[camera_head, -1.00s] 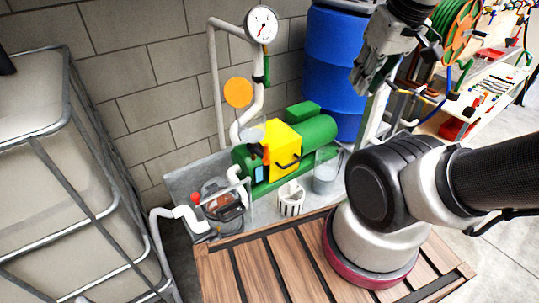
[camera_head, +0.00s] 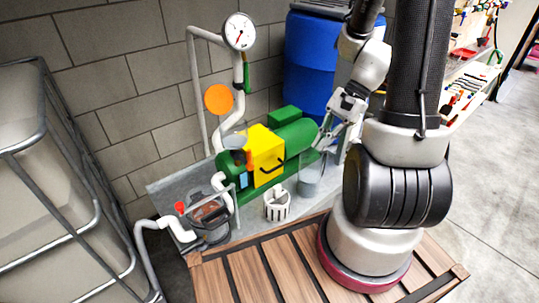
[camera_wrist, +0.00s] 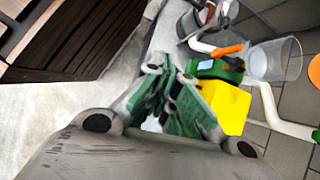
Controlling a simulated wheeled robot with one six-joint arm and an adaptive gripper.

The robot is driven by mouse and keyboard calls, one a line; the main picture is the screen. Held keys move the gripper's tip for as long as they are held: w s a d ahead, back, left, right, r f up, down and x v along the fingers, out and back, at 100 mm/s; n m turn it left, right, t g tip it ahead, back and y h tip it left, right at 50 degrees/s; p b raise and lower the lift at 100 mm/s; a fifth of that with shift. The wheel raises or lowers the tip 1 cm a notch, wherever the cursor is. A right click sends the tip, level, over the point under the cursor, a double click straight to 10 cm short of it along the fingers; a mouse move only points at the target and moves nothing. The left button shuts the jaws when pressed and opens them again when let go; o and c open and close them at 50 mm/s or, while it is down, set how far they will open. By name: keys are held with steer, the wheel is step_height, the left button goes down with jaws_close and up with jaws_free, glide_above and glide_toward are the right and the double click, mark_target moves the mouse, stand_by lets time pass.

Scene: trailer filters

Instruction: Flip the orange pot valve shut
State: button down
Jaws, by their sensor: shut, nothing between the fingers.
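An orange lever (camera_wrist: 228,51) shows in the wrist view beside a clear pot (camera_wrist: 272,60). In the head view a small orange part (camera_head: 249,160) sits below the clear pot (camera_head: 235,140), at the left end of the green pump unit. I cannot tell the lever's exact angle there. My gripper (camera_head: 325,135) is shut and empty, near the right end of the green motor (camera_head: 296,138), well right of the orange part. In the wrist view my gripper (camera_wrist: 178,80) points toward the yellow cover (camera_wrist: 226,104), apart from the lever.
A yellow cover (camera_head: 265,155) stands between lever and gripper. A pressure gauge (camera_head: 239,32), an orange disc (camera_head: 218,98) and white pipes rise behind. A clear bucket (camera_head: 309,180) and white basket (camera_head: 277,206) stand in front. A blue drum (camera_head: 314,65) is behind; a caged tank (camera_head: 60,200) is left.

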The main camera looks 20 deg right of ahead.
steer(key=w+a+f+m+t+y, duration=0.1)
steer(key=w+a+m+t, duration=0.1)
steer(key=w+m, duration=0.5)
steer(key=shift+f+m+t+y, duration=0.3)
steer(key=shift+m+t+y, duration=0.1)
steer(key=shift+m+t, duration=0.25)
glide_toward(250, 160)
steer(key=shift+w+a+f, duration=0.7)
steer(key=shift+a+f, duration=0.35)
steer(key=shift+f, duration=1.9)
